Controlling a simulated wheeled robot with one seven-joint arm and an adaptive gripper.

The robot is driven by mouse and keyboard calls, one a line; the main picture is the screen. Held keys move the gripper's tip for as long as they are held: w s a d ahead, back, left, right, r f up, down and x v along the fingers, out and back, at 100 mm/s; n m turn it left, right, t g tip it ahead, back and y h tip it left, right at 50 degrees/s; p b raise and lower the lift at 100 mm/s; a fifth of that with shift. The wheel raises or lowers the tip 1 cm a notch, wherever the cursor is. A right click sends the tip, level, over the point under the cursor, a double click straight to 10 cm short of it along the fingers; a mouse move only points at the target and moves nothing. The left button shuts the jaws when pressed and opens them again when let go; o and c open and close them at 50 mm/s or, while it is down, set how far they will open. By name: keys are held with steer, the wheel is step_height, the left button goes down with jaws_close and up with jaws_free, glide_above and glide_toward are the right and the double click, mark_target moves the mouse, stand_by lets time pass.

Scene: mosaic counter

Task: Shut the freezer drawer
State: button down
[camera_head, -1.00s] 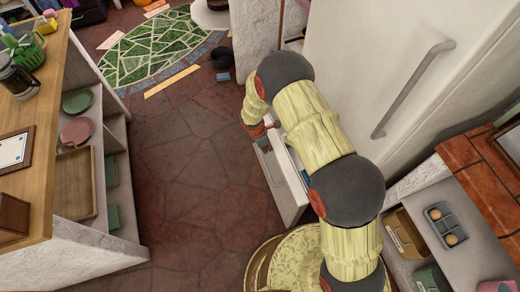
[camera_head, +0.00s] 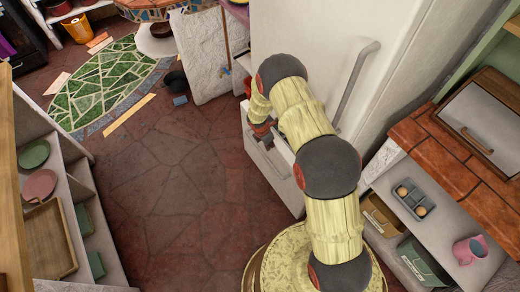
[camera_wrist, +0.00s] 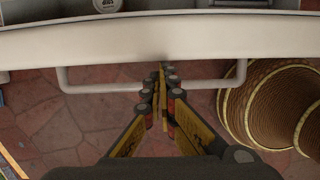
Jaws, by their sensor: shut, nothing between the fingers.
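The white freezer drawer (camera_head: 284,179) stands out from the lower part of the tall white fridge (camera_head: 310,50), partly hidden behind my arm in the head view. In the wrist view, the drawer's pale front edge (camera_wrist: 90,42) crosses the top, with some contents just behind it. Its U-shaped bar handle (camera_wrist: 92,88) sticks out on the near side. My gripper (camera_wrist: 162,72) is shut and empty, with its fingertips at the middle of the drawer front, overlapping the handle's line. I cannot tell whether they touch the front.
A shelf unit with plates (camera_head: 34,155) stands at the left. A brick-topped counter (camera_head: 450,150) with a pink mug (camera_head: 470,249) on its lower shelf is at the right. The stone floor (camera_head: 170,190) between is clear. A green mosaic rug (camera_head: 95,85) lies farther back.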

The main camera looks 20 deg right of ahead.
mark_target(276, 143)
steer(key=shift+w+d+p, duration=0.2)
steer(key=shift+w+d, duration=0.1)
steer(key=shift+d, duration=0.7)
steer(key=shift+w+d+p, duration=0.15)
steer(key=shift+w+d, duration=0.15)
steer(key=shift+d, duration=0.65)
steer(key=shift+a, duration=0.1)
